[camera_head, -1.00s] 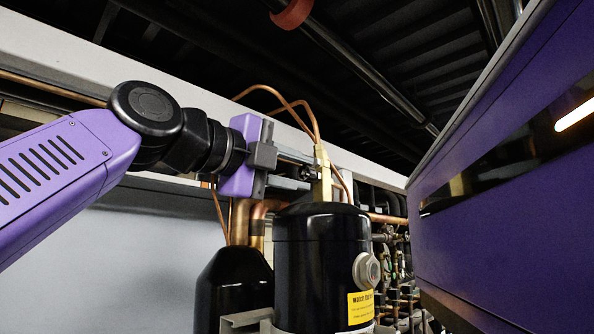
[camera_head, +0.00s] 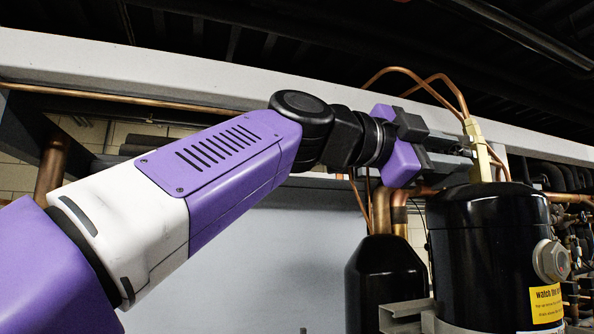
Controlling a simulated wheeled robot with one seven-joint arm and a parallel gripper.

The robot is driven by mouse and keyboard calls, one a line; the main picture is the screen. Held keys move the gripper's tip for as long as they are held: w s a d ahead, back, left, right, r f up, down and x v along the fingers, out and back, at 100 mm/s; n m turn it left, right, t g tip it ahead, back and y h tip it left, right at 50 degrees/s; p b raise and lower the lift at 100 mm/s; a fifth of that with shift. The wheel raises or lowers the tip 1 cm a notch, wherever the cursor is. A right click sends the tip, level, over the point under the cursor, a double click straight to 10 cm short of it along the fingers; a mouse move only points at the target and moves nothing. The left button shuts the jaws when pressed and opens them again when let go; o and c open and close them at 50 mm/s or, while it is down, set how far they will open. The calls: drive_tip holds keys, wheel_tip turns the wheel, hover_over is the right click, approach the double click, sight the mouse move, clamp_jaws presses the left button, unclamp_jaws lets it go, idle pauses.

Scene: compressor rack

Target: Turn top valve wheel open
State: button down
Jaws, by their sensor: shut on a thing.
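A brass valve body (camera_head: 477,148) stands upright on top of a black cylinder (camera_head: 485,235), with thin copper tubes running up from it. My gripper (camera_head: 464,150) reaches in from the left at the height of this valve, above the cylinder's top. Its grey fingers are shut on the top valve wheel, beside the brass body. The wheel is mostly hidden between the fingers, so how far it is turned cannot be told.
A smaller black vessel (camera_head: 386,285) with copper pipes stands left of the cylinder. A pale beam (camera_head: 200,72) runs behind my arm. More pipes and valves (camera_head: 575,235) crowd the right edge. The grey panel (camera_head: 250,265) below my arm is clear.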

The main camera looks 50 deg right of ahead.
idle(0.3)
drive_tip(key=c, duration=1.1)
unclamp_jaws()
drive_tip(key=shift+w+a, duration=0.1)
drive_tip(key=b+v, duration=0.2)
drive_tip(key=v, duration=0.5)
drive_tip(key=shift+a, duration=0.3)
drive_tip(key=shift+w, duration=0.1)
